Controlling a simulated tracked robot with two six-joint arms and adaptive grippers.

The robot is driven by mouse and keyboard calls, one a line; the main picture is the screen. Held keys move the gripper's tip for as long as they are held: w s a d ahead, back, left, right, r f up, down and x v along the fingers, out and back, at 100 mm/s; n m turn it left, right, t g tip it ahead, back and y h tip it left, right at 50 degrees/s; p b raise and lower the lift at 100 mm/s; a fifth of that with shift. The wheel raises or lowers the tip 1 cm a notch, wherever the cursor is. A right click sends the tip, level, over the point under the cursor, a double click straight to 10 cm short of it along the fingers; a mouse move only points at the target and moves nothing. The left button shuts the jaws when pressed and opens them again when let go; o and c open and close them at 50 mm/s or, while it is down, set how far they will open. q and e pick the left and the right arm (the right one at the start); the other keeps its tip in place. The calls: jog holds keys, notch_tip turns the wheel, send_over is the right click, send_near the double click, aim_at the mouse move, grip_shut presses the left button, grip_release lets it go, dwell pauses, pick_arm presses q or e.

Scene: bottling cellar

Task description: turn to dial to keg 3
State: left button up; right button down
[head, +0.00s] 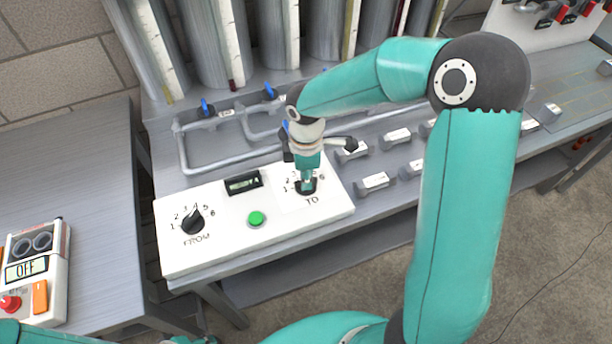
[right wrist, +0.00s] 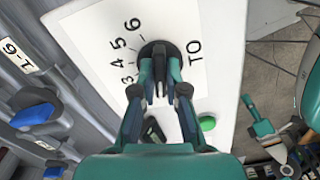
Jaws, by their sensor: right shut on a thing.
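The white control panel (head: 225,238) has a black TO dial (head: 311,190) on its right, with numbers around it. My right gripper (head: 306,182) points down and is shut on this dial. In the right wrist view the fingertips (right wrist: 160,82) sit on the round black TO dial (right wrist: 158,46); the numbers 3 to 6 show beside it. The fingers cover the dial's pointer, so I cannot tell its setting. A bit of my left gripper (head: 190,340) shows at the bottom edge of the head view; its fingers are not clear.
The FROM dial (head: 192,222), a green button (head: 256,218) and a small display (head: 243,182) are on the same panel. Pipes with blue-handled valves (head: 207,107) run behind it. A box reading OFF (head: 27,269) lies on the left table (head: 80,190).

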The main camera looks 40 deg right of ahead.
jog(key=shift+m+b, duration=0.3)
jog(key=m+b, duration=0.2)
jog(key=m, duration=0.2)
jog(key=shift+w+f, duration=0.1)
jog(key=m+b, duration=0.2)
jog(key=m, duration=0.2)
jog(key=shift+m+b, duration=0.45)
jog(key=shift+m, duration=1.05)
jog(key=shift+r, duration=0.2)
jog(key=c, duration=1.2)
grip_release()
